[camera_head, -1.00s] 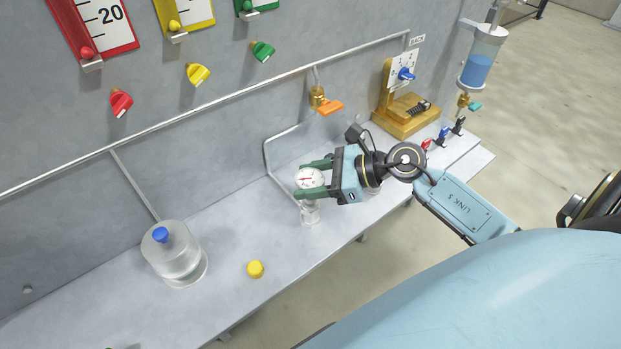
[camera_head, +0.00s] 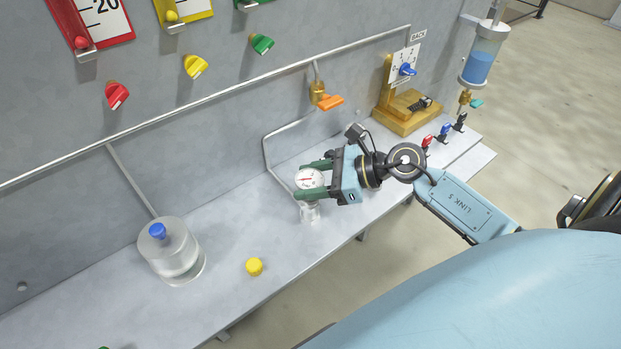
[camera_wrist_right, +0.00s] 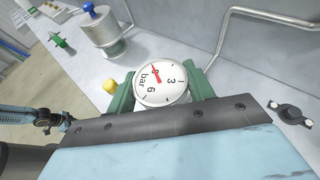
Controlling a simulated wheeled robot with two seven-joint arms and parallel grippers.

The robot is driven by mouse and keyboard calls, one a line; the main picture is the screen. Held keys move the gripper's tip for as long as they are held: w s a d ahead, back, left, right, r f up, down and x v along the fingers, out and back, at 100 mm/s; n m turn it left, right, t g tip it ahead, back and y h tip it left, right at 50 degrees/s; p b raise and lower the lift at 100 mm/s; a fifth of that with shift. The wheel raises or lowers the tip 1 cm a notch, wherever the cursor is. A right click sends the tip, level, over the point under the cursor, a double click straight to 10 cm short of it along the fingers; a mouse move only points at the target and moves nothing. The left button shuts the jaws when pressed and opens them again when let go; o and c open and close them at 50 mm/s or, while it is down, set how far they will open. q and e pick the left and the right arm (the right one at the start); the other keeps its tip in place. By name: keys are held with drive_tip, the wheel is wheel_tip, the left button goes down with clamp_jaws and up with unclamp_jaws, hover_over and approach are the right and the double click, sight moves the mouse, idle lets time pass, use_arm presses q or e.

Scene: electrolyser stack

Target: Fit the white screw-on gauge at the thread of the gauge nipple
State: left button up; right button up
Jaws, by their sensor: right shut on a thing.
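The white round gauge (camera_head: 309,178), with a red needle, is between the green fingers of my right gripper (camera_head: 313,180). In the right wrist view the gauge (camera_wrist_right: 161,85) faces the camera, with "bar" on its dial, and a finger on each side. A clear or shiny upright piece (camera_head: 311,213) shows just below the gauge, on the bench. A thin pipe (camera_head: 266,152) runs down from the orange-handled valve and ends behind the gauge. The gauge and fingers hide the pipe's end, so I cannot tell whether the thread touches. My left gripper is not clearly seen.
The orange-handled valve (camera_head: 329,102) is on the wall pipe.

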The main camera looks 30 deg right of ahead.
drive_tip(key=shift+f, duration=0.25)
drive_tip(key=o, duration=1.1)
drive_tip(key=b+v, duration=0.2)
drive_tip(key=v, duration=1.1)
drive_tip(key=shift+d+r, duration=0.15)
drive_tip(key=shift+d, duration=0.05)
